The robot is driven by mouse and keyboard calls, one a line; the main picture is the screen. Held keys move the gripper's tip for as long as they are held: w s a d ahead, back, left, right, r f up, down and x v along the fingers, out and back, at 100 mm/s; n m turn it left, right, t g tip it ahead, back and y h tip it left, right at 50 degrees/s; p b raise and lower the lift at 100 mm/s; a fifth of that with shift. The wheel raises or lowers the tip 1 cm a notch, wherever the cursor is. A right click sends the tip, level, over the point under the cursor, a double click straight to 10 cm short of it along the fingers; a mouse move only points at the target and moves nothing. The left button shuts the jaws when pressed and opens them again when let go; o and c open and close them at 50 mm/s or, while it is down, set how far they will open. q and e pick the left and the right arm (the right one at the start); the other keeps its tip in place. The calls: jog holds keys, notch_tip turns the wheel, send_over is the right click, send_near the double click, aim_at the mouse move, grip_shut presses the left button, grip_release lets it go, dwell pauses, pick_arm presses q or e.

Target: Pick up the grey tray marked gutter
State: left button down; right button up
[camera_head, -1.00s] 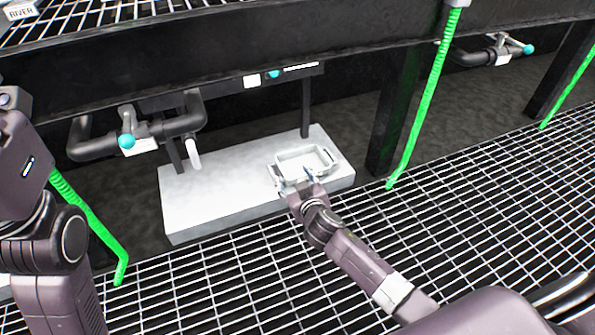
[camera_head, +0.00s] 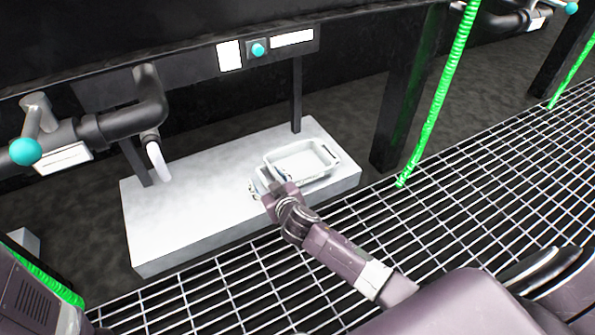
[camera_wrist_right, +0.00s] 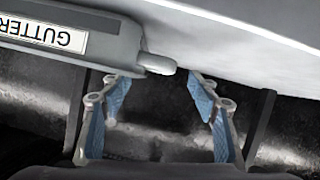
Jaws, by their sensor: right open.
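The grey tray (camera_head: 305,162) sits on a pale block, near its right end, in the head view. In the right wrist view the tray (camera_wrist_right: 110,22) shows its GUTTER label upside down at the upper left, with a rounded lug (camera_wrist_right: 157,63) sticking out from its end. My right gripper (camera_head: 268,183) is at the tray's near left corner. In the right wrist view this gripper (camera_wrist_right: 160,84) is open, with the lug just beyond and between its blue-padded fingertips. Whether a finger touches the tray is unclear. My left gripper is out of view.
The pale block (camera_head: 180,215) has bare room left of the tray. A dark pipe with a teal knob (camera_head: 25,151) and a white spout (camera_head: 158,160) stand at the left. A dark post (camera_head: 400,105) and green hose (camera_head: 435,100) stand at the right. Metal grating (camera_head: 480,190) lies in front.

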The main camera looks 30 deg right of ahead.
aim_at(264, 171)
jog(key=b+x, duration=0.4)
jog(key=shift+d+f, duration=0.2)
jog(key=shift+d, duration=0.2)
jog(key=shift+w+f+b, duration=0.1)
jog(key=shift+w+b, duration=0.35)
jog(key=shift+w, duration=0.25)
jog(key=shift+c, duration=0.4)
grip_shut()
